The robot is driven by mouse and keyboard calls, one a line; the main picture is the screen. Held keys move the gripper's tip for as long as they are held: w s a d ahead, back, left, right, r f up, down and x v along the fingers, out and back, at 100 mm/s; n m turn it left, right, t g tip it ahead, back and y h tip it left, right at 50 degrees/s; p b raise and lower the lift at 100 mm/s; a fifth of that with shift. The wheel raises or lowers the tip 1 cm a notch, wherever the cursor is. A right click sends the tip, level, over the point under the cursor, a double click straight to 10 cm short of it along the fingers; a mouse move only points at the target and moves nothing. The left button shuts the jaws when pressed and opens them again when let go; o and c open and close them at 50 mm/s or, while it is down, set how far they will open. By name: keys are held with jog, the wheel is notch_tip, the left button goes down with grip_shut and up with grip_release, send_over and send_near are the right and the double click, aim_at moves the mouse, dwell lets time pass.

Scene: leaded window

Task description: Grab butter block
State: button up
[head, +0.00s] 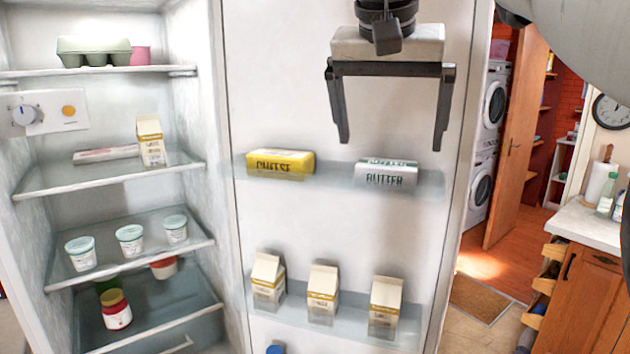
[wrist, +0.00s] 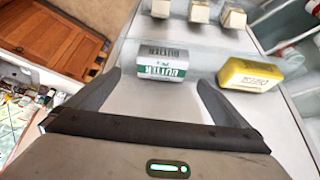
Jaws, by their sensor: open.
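The butter block (head: 386,175) is a white and green pack lying on the upper shelf of the fridge door, right of the yellow cheese block (head: 280,163). My gripper (head: 391,143) is open and empty, its fingers pointing down around the butter's position in the head view. In the wrist view the butter (wrist: 168,66) lies ahead of the gap between the open fingers (wrist: 160,82), and nothing is between them. The cheese (wrist: 247,75) shows to its right there, close to the right finger. I cannot tell the exact distance to the butter.
Several cartons (head: 323,289) stand on the lower door shelf (head: 352,312). The main compartment at left holds an egg box (head: 93,51), a carton (head: 151,142) and yogurt cups (head: 130,239). A wooden cabinet (head: 582,285) stands at right. The door panel between its two shelves is clear.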

aim_at(387, 163)
jog(key=x, duration=0.3)
jog(key=b+x, duration=0.1)
jog(key=x, duration=0.3)
jog(key=shift+w+a+f, duration=0.15)
jog(key=shift+w+f, duration=0.05)
jog(key=shift+f, duration=0.1)
jog(key=c, duration=1.3)
jog(key=shift+r, duration=0.15)
